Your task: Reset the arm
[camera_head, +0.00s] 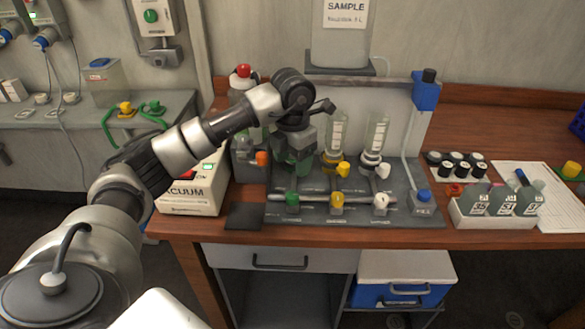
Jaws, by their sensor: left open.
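My left arm comes in from the left and reaches over the bench. My left gripper (296,155) points down at the left end of the grey filter rack (410,210). It is open, in front of or around a part with green on it, which it mostly hides. I cannot tell whether the fingers touch that part. To its right stand two clear cylinders, one with a yellow collar (336,135) and one with a white collar (375,138). A green, a yellow and a white valve knob (381,201) line the rack's front. My right gripper is not in view.
A vacuum box (195,188) stands left of the rack, under my forearm. A red-capped bottle (243,85) is behind my wrist. A sample tank (340,40) stands above the rack. Right are black-capped vials (460,162), a white bottle tray (495,217) and paper.

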